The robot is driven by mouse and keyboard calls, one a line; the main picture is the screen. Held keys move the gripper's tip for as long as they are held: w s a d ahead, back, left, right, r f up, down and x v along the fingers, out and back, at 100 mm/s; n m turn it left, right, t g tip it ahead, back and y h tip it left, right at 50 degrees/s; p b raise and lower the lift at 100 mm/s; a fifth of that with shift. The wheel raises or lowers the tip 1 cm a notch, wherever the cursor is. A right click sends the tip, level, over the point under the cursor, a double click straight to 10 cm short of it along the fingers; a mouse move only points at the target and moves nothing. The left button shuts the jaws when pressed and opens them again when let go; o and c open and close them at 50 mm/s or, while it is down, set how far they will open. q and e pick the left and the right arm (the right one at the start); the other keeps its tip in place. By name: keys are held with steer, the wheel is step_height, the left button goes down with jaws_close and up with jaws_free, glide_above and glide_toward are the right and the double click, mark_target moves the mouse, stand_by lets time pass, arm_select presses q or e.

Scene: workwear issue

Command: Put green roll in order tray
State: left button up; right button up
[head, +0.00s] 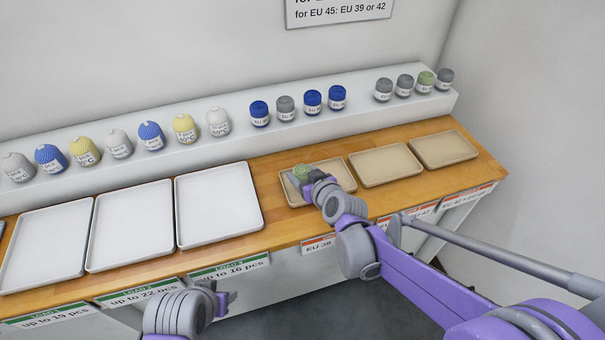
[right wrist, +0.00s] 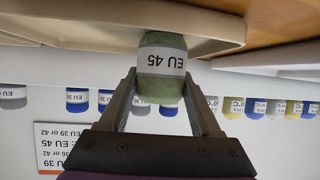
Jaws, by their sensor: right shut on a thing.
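A green roll (right wrist: 161,88) with a white "EU 45" label is between the fingers of my right gripper (right wrist: 163,100) in the right wrist view. In the head view the green roll (head: 302,170) shows over the leftmost tan tray (head: 345,180), with my right gripper (head: 308,180) shut on it. The roll seems at or just above the tray floor; I cannot tell whether it touches. My left gripper (head: 222,296) is in front of the table, away from the trays, with nothing seen in it. Another green roll (head: 426,82) stands on the shelf at the right.
Two more tan trays stand to the right, the middle one (head: 385,165) and the far one (head: 443,149). Several white trays (head: 218,205) lie to the left. A white shelf (head: 240,150) behind holds several blue, grey, yellow and white items.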

steer(key=shift+f, duration=0.2)
steer(key=o, duration=1.3)
steer(key=shift+o, duration=0.2)
steer(key=shift+s+d+r, duration=0.1)
steer(key=shift+s+r, duration=0.1)
steer(key=shift+r, duration=0.15)
steer(key=p+v, duration=0.1)
steer(key=v, duration=1)
steer(key=shift+s+d, duration=0.15)
steer(key=shift+s, duration=0.05)
steer(key=s+d+f+m+g+h, duration=0.2)
steer(key=s+d, duration=0.4)
steer(key=s, duration=0.4)
steer(key=s+d+f+m+g+h, duration=0.3)
steer(key=s+d+f, duration=0.3)
steer(key=s, duration=0.4)
steer(key=shift+s+d+g, duration=0.2)
steer(key=shift+d+g, duration=0.3)
steer(key=shift+g, duration=0.2)
